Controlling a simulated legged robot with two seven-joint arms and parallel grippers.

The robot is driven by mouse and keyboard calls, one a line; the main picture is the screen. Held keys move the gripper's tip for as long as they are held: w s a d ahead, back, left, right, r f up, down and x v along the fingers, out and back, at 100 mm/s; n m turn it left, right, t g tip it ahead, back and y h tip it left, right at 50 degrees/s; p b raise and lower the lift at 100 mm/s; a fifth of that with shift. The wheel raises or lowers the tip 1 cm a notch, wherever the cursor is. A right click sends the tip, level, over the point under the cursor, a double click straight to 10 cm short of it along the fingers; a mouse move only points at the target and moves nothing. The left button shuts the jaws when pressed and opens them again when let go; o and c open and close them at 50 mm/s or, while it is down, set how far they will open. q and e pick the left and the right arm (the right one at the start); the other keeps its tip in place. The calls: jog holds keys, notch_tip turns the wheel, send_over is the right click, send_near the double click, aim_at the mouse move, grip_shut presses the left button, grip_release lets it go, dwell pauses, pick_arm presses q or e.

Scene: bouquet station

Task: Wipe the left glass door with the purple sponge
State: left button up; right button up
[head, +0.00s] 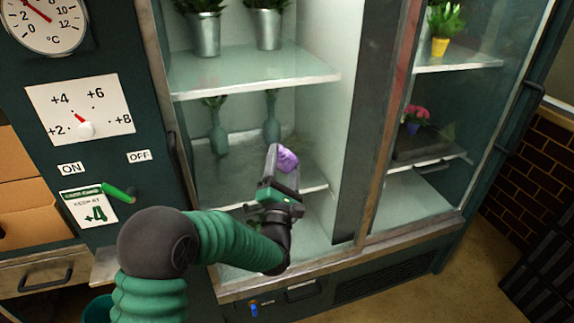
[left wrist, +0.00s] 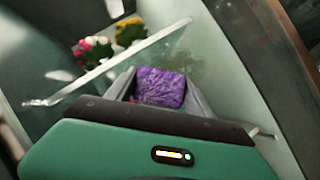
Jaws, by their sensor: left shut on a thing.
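The purple sponge (head: 288,160) is held between the fingers of my left gripper (head: 280,178), which is shut on it. In the left wrist view the sponge (left wrist: 161,87) sits between the two grey fingers of the gripper (left wrist: 160,98). The gripper is in front of the left glass door (head: 225,115) of the display cabinet, at its lower middle. A dull, greyish patch shows around and left of the sponge. Whether the sponge touches the glass I cannot tell. My right gripper is not in view.
Shelves (head: 255,72) with metal pots and green vases stand behind the glass. The right door (head: 460,110) has a dark handle. A green lever (head: 118,192), dials and a drawer (head: 40,275) are at left. A blue valve (head: 254,309) is below.

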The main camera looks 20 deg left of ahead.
pick_arm(q)
jog(key=shift+w+a, duration=0.45)
jog(key=shift+w, duration=0.2)
dwell(0.6)
jog(key=shift+d+f+b, duration=0.1)
jog(key=shift+b, duration=0.2)
